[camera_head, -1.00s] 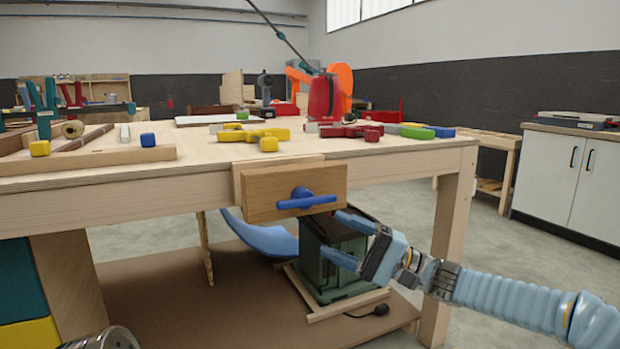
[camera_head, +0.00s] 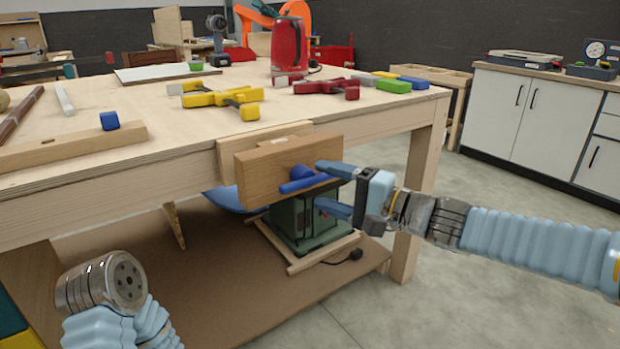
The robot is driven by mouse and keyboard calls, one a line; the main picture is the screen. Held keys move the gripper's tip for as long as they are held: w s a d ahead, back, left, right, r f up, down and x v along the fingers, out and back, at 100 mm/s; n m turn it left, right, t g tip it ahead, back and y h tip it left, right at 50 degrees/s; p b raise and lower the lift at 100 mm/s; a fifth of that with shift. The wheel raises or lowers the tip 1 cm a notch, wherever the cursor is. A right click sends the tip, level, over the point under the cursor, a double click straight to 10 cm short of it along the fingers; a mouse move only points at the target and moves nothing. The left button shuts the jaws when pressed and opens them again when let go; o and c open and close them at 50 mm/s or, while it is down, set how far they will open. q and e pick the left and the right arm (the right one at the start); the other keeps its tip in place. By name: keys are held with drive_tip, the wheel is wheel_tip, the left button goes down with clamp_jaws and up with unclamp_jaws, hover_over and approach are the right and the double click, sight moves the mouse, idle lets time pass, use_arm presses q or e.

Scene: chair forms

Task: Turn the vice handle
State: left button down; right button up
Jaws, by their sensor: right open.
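The wooden vice jaw (camera_head: 270,172) is mounted on the front edge of the workbench (camera_head: 130,180). Its blue vice handle (camera_head: 304,183) is a bar on a round blue hub, lying nearly level with its right end a little higher. My right gripper (camera_head: 322,190) is open at the right end of the handle. One finger is above the bar's end and the other below it; I cannot tell if they touch it. Part of my left arm (camera_head: 105,290) shows at the lower left, but its gripper fingers are not visible.
A green machine (camera_head: 310,226) stands on the shelf below the vice. Open floor (camera_head: 440,290) lies to the right.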

sight(314, 183)
drive_tip(key=x, duration=0.4)
drive_tip(key=shift+a, duration=0.1)
drive_tip(key=c, duration=1.1)
drive_tip(key=shift+o, duration=0.2)
drive_tip(key=m+b, duration=0.1)
drive_tip(key=b, duration=0.3)
drive_tip(key=shift+f+m+y, duration=0.3)
drive_tip(key=shift+f+y, duration=0.05)
drive_tip(key=shift+y, duration=0.05)
drive_tip(key=shift+r+m+t+b, duration=0.25)
drive_tip(key=shift+m+b, duration=0.25)
drive_tip(key=shift+b, duration=0.25)
drive_tip(key=shift+r, duration=0.1)
drive_tip(key=o, duration=1.1)
drive_tip(key=shift+c, duration=0.2)
